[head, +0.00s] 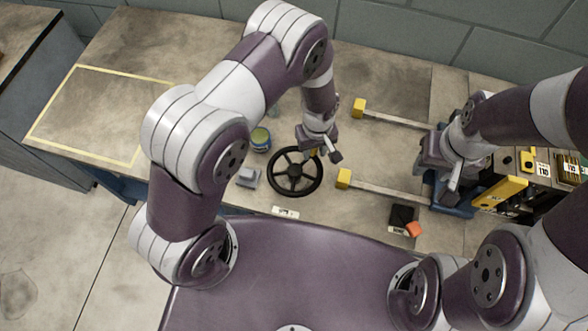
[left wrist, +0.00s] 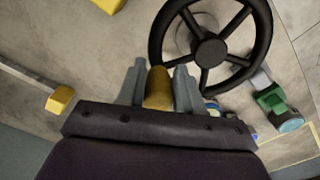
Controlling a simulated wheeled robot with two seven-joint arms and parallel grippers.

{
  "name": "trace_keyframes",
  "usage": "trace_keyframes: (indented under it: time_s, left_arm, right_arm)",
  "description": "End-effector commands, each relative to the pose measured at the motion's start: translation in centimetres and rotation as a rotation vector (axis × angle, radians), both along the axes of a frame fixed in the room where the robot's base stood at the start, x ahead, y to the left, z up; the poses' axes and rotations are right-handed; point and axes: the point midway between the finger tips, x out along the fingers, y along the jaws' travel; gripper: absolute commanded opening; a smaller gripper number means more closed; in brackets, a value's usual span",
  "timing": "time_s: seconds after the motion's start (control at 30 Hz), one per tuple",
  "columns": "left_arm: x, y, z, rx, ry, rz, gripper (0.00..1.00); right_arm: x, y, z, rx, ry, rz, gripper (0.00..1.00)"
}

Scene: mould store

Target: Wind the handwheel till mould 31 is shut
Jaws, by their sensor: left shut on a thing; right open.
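The black handwheel (head: 294,190) with several spokes lies over the bench in the middle of the head view. It also shows at the top of the left wrist view (left wrist: 210,50). Its yellow-brown handle (left wrist: 159,88) stands between the fingers of my left gripper (head: 324,156), which is shut on it at the wheel's upper right edge. My right gripper (head: 451,190) is open, above a blue part (head: 462,209) on the right. Mould-like black and yellow parts with white labels (head: 543,170) sit at far right, partly hidden by my right arm. I cannot read a number 31.
Two metal bars end in yellow blocks (head: 359,107) (head: 344,178), right of the wheel. A can (head: 260,138) and a grey block (head: 249,177) stand to its left. A black item with an orange part (head: 414,229) lies at front right. The yellow-taped area (head: 90,110) is clear.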

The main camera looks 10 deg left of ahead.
Motion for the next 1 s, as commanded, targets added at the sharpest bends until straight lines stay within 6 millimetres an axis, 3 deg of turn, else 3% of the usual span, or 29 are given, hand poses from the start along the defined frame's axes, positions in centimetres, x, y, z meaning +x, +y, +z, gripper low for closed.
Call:
trace_keyframes:
  time_s: [0.1,0.13,0.2,0.57,1.0]
  left_arm:
    - [0.4,-0.3,0.2,-0.005,-0.013,-0.002,0.13]
    - [0.5,-0.3,0.2,-0.005,-0.013,-0.002,0.45]
    - [0.5,-0.2,0.2,-0.005,-0.013,-0.002,0.64]
    - [0.3,-0.1,0.7,-0.004,-0.009,-0.001,0.64]
    - [0.3,0.0,6.7,-0.003,-0.009,0.0,0.64]
  right_arm:
    - [0.0,0.0,-0.1,0.0,0.0,0.0,0.43]
    - [0.0,0.0,-0.1,0.0,0.0,0.0,0.43]
    - [0.0,0.0,-0.1,0.0,0.0,0.0,0.43]
    - [0.0,0.0,0.5,0.0,0.0,0.0,0.43]
    - [0.0,0.0,5.5,0.0,0.0,0.0,0.43]
